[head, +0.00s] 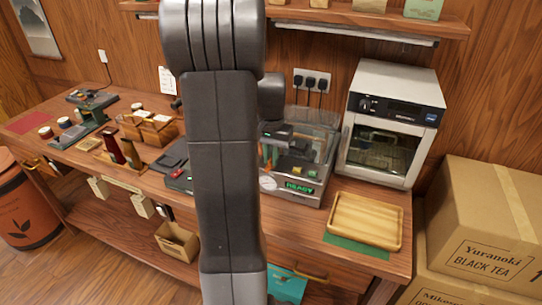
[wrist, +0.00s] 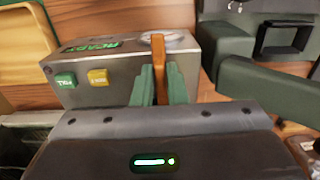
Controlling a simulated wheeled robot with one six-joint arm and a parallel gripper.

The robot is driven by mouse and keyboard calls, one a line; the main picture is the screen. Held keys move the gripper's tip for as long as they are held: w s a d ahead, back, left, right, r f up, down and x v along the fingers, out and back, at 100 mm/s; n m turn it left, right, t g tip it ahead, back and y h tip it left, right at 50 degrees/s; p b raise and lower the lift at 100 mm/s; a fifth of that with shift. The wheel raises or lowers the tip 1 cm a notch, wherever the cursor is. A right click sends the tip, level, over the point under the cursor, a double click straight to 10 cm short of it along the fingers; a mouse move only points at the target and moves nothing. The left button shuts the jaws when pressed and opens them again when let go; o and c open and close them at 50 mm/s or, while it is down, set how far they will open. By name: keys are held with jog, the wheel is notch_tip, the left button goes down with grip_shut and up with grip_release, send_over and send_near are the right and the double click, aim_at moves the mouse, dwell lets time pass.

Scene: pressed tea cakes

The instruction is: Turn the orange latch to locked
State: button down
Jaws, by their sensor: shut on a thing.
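The orange latch (wrist: 158,52) is an upright orange bar in the wrist view, beside the grey press housing (wrist: 125,75). The green fingers of my gripper (wrist: 160,80) are shut on it, one on each side. In the head view the press (head: 293,196) stands on the bench with a green READY display. My dark arm covers much of the middle there, and I cannot make out the latch in that view. No locked mark is readable.
A wooden tray (head: 345,238) lies on a green mat right of the press. A white oven (head: 392,82) stands behind it. Cardboard boxes (head: 490,195) are at the right. A dark green machine part (wrist: 262,90) is close to the right of my gripper in the wrist view.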

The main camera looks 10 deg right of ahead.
aim_at(271, 158)
jog(key=c, duration=1.5)
grip_release()
notch_tip(271, 158, up, 14)
jog(key=shift+f, duration=0.1)
notch_tip(271, 158, down, 14)
jog(key=shift+r, duration=0.1)
jog(key=shift+r, duration=0.1)
